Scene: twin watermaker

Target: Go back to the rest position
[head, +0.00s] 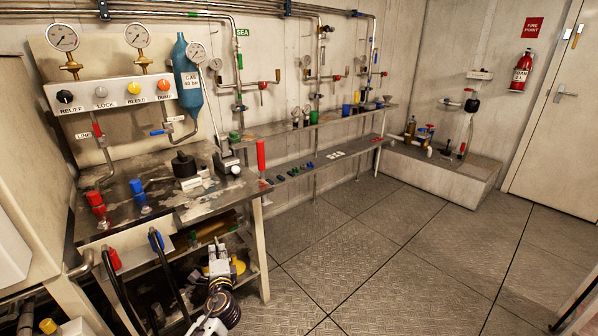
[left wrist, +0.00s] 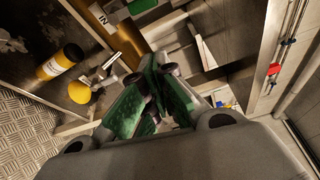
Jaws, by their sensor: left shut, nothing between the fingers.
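My left gripper (head: 217,250) shows at the bottom centre-left of the head view, in front of the lower shelf of the metal workbench (head: 215,199). Its fingers point away from me and it holds nothing. In the left wrist view its green-padded fingers (left wrist: 152,98) are together, with nothing between them. My right gripper is not in view.
Above the bench is a panel (head: 112,94) with gauges and coloured knobs. Black hoses (head: 172,275) hang left of my left gripper. A yellow cylinder (left wrist: 62,62) lies near the fingers. The chequered floor (head: 370,255) to the right is clear.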

